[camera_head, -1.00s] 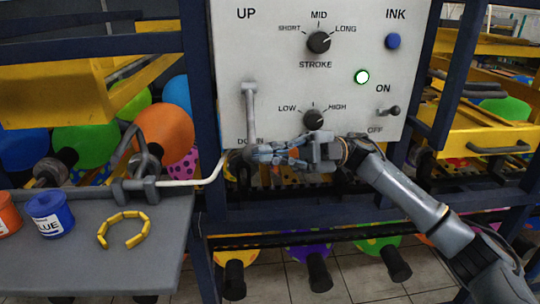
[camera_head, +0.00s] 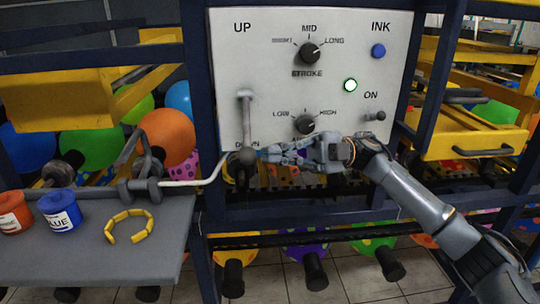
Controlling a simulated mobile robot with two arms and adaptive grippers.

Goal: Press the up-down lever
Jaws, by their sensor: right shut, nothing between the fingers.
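The up-down lever (camera_head: 246,118) is a grey bar on the left of the white control panel (camera_head: 275,60). It hangs downward, with its round knob (camera_head: 247,156) at the DOWN label, which it partly covers. My right gripper (camera_head: 264,153) comes in from the right at the panel's lower edge. Its fingers are shut and empty, with the tips just right of the knob; I cannot tell whether they touch it. My left gripper is not in view.
A grey table (camera_head: 100,250) holds a blue pot (camera_head: 59,211), an orange pot (camera_head: 14,212) and a yellow ring (camera_head: 129,227).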

